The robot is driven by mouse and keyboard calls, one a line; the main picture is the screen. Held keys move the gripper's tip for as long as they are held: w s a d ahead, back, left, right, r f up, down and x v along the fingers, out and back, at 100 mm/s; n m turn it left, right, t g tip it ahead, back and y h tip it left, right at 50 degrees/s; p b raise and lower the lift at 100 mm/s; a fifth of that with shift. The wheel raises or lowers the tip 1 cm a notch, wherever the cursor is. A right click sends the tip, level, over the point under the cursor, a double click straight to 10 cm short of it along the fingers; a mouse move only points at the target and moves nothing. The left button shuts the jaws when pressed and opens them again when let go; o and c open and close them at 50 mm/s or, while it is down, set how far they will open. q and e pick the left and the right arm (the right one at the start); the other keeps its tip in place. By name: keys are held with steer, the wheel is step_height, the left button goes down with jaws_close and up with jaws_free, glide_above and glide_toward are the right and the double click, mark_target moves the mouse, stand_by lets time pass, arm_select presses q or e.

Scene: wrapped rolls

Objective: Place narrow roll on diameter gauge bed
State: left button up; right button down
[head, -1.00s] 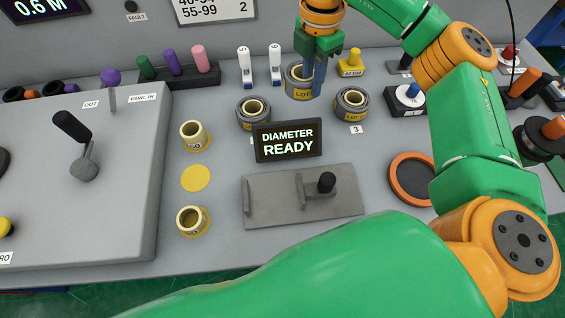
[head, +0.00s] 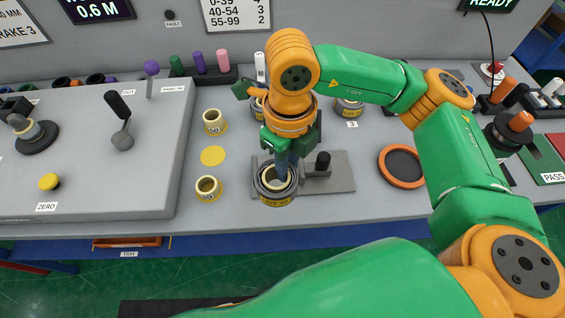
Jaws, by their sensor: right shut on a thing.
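My right gripper (head: 283,163) points down and is shut on a grey roll (head: 275,195) with a cream core and a yellow label, whose lettering is too small to read. The roll is upright, at the left part of the grey gauge bed (head: 343,177), and covers that end of it. I cannot tell whether it touches the bed or hangs just above it. The bed's black-knobbed slider (head: 322,162) stands right of the roll, a small gap away. The diameter display is hidden behind my right arm. My left gripper is not in view.
Two grey rolls stand behind: one (head: 350,108) by label 3, another (head: 257,108) partly hidden by my arm. Yellow cores (head: 214,122) and (head: 207,188) stand left, with a yellow disc (head: 213,156) between. The table's front edge is near.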

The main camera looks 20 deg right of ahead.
steer(key=w+d+f, duration=0.1)
steer(key=w+f, duration=0.1)
steer(key=w, duration=0.1)
steer(key=w+d+f+p, duration=0.1)
steer(key=w+f, duration=0.1)
steer(key=f, duration=0.1)
steer(key=w+d+f+p, duration=0.1)
steer(key=w+f, duration=0.1)
steer(key=w, duration=0.1)
steer(key=shift+w+f, duration=0.15)
steer(key=shift+w, duration=0.15)
steer(key=f, duration=0.3)
steer(key=shift+w+d+f+p, duration=0.1)
steer(key=shift+w+f+p, duration=0.1)
steer(key=shift+f+p, duration=0.15)
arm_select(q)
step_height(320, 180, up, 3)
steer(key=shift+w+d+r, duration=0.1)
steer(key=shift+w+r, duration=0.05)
arm_select(e)
steer(key=c, duration=0.8)
jaws_free()
steer(key=shift+s, duration=0.1)
steer(key=shift+o, duration=0.2)
steer(key=shift+r, duration=0.25)
arm_select(q)
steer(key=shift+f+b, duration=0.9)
steer(key=shift+b, duration=0.15)
arm_select(e)
step_height(320, 180, up, 12)
